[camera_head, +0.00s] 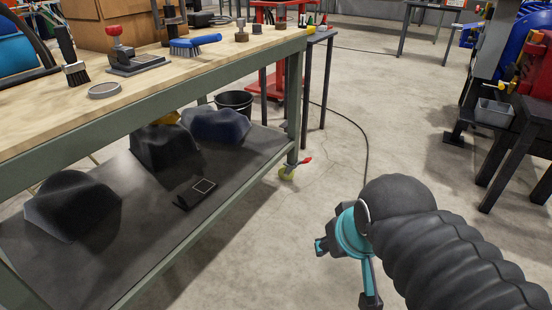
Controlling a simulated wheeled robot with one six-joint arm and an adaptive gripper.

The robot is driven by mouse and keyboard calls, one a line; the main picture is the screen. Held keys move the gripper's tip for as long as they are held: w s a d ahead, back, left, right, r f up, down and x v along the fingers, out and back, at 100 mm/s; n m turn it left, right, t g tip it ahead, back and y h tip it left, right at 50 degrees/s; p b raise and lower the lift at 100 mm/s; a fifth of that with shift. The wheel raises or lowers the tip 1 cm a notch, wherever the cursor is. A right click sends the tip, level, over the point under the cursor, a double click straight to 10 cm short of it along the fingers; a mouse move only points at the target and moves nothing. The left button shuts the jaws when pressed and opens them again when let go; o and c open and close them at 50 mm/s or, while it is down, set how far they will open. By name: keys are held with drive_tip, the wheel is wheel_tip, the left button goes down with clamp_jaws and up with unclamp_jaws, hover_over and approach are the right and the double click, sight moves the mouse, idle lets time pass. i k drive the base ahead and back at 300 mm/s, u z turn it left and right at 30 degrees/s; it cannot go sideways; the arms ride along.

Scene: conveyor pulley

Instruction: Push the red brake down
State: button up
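The red brake (307,160) is a small red lever on the yellow caster wheel (287,173). The wheel is under the near right leg of the workbench. The lever sticks out to the right of the wheel and tilts upward. My gripper (345,273), teal and black, is in the lower middle of the view, right of and nearer than the brake. It touches nothing that I can see. Its two fingers stand wide apart with nothing visible between them.
The workbench (150,104) fills the left side, with tools on top and dark bundles on its lower shelf (150,240). A black bucket (234,102) stands behind it. A dark cable (357,128) crosses the floor. The concrete floor between brake and gripper is clear.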

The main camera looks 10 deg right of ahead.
sight(306, 160)
drive_tip(key=u, duration=0.35)
drive_tip(key=i, duration=1.6)
drive_tip(key=z, duration=0.7)
drive_tip(key=i, duration=0.35)
drive_tip(key=z, duration=0.4)
